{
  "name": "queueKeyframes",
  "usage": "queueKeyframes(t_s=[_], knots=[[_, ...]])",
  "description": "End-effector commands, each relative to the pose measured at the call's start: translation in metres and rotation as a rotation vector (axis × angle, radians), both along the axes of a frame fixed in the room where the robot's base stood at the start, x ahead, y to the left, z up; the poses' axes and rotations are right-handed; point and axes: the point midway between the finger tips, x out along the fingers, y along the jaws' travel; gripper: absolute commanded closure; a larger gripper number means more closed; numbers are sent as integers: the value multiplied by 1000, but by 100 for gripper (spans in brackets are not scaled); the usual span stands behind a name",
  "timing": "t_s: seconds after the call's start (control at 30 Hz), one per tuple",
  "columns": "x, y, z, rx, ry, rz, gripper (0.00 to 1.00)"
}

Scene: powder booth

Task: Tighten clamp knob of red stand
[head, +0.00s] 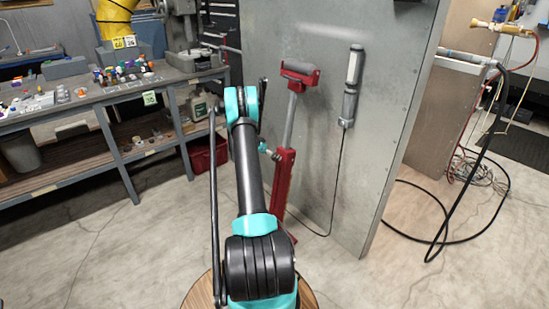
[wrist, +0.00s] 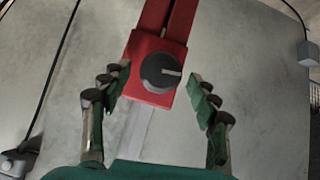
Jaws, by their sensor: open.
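The red stand (head: 284,180) is upright in front of a grey metal panel in the head view, with a grey post and a red padded top. In the wrist view its red bracket (wrist: 150,98) carries a round dark clamp knob (wrist: 161,72) with a light mark pointing right. My gripper (wrist: 158,92) is open, with one finger on each side of the bracket and knob, apart from both.
The grey panel (head: 385,130) stands close behind the stand, with a lamp (head: 350,85) and its cable hanging on it. A workbench (head: 75,98) with small items is on the left. A red bin (head: 208,155) sits under it. Black hose (head: 432,240) loops on the floor at right.

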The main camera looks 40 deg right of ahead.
Motion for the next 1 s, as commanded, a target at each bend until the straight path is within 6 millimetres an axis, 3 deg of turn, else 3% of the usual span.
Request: queueKeyframes(t_s=[0.3, 0.5, 1.0], knots=[[2, 47, 46, 0, 0, 3, 39], [2, 67, 65, 1, 1, 2, 39], [2, 73, 72, 0, 1, 1, 39]])
